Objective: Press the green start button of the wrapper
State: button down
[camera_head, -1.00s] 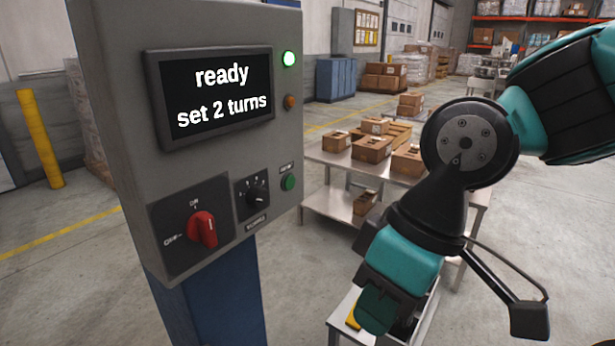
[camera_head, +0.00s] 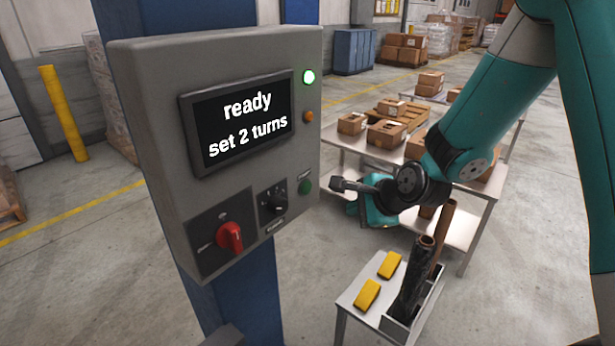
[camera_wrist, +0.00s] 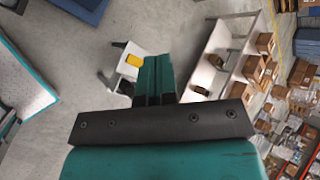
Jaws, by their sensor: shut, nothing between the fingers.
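The grey wrapper control panel (camera_head: 160,130) stands on a blue post, left of centre in the head view. Its small round green start button (camera_head: 306,186) is low on the right of the front face, beside a black dial (camera_head: 274,200). My gripper (camera_head: 354,208) is right of the panel, apart from the button; its teal fingers are partly hidden by my wrist. In the wrist view the fingers of my gripper (camera_wrist: 155,65) are together and empty. The panel cannot be made out in that view.
The screen (camera_head: 245,122) reads "ready, set 2 turns". A lit green lamp (camera_head: 308,77) and an orange one (camera_head: 308,116) sit above the button. A red switch (camera_head: 230,237) is lower left. A small stand (camera_head: 352,296) and a table with boxes (camera_head: 345,145) are right.

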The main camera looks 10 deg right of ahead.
aim_at(307, 188)
jog(key=shift+w+d+f, duration=0.1)
jog(key=shift+d, duration=0.05)
jog(key=shift+w, duration=0.1)
jog(key=w+a+p, duration=0.1)
jog(key=w+a, duration=0.4)
jog(key=w, duration=0.2)
jog(key=shift+a, duration=0.15)
dwell(0.3)
dwell(1.9)
jog(key=shift+w+a, duration=0.25)
jog(key=shift+w, duration=0.05)
